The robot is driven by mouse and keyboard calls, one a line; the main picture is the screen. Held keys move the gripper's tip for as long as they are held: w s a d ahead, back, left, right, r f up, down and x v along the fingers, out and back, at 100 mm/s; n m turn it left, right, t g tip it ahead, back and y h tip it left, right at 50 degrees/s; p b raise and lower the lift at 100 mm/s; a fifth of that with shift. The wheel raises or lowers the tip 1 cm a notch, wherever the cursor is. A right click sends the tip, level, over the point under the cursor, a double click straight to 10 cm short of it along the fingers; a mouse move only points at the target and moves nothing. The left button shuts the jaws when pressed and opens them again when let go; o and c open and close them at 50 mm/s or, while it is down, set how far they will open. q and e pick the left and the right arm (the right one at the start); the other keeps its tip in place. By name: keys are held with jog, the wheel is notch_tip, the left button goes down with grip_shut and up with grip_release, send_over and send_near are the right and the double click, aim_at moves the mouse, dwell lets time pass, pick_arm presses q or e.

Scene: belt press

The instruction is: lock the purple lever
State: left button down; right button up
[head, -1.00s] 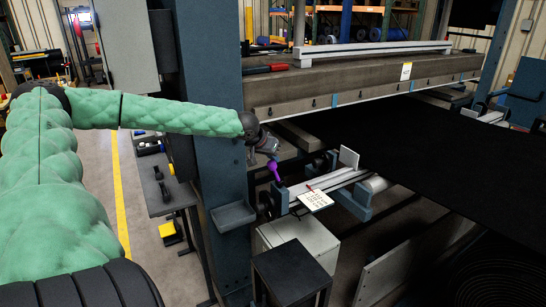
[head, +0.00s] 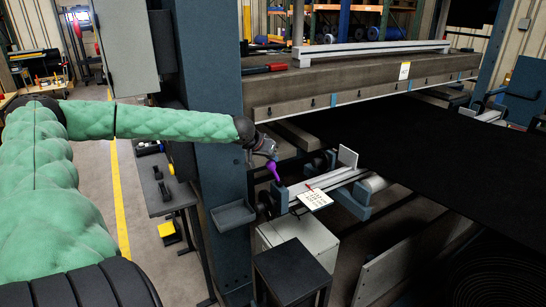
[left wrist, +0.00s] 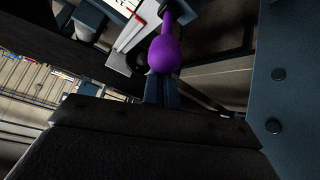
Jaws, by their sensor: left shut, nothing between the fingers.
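The purple lever (head: 273,171) stands at the near end of the light metal rail beside the belt. It also shows in the left wrist view (left wrist: 165,52), with its rounded knob toward my fingers and its thinner stem running up and away. My left gripper (head: 269,153) is just above the knob in the head view. In the left wrist view the closed fingertips (left wrist: 161,88) are right at the knob, with nothing held between them. I cannot tell whether they touch it. My right gripper is in neither view.
A paper tag (head: 315,199) hangs on the rail. The heavy press beam (head: 365,85) lies behind, above the dark belt (head: 420,150). Cabinets stand below the lever.

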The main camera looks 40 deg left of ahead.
pick_arm(q)
jog(key=shift+s, duration=0.1)
dwell(0.3)
jog(key=shift+s+t+p, duration=0.15)
jog(key=shift+t+p, duration=0.15)
jog(key=shift+t, duration=0.2)
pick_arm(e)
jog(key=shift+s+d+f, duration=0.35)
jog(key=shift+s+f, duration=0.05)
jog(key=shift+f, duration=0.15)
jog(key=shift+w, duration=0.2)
pick_arm(q)
jog(key=shift+a, duration=0.1)
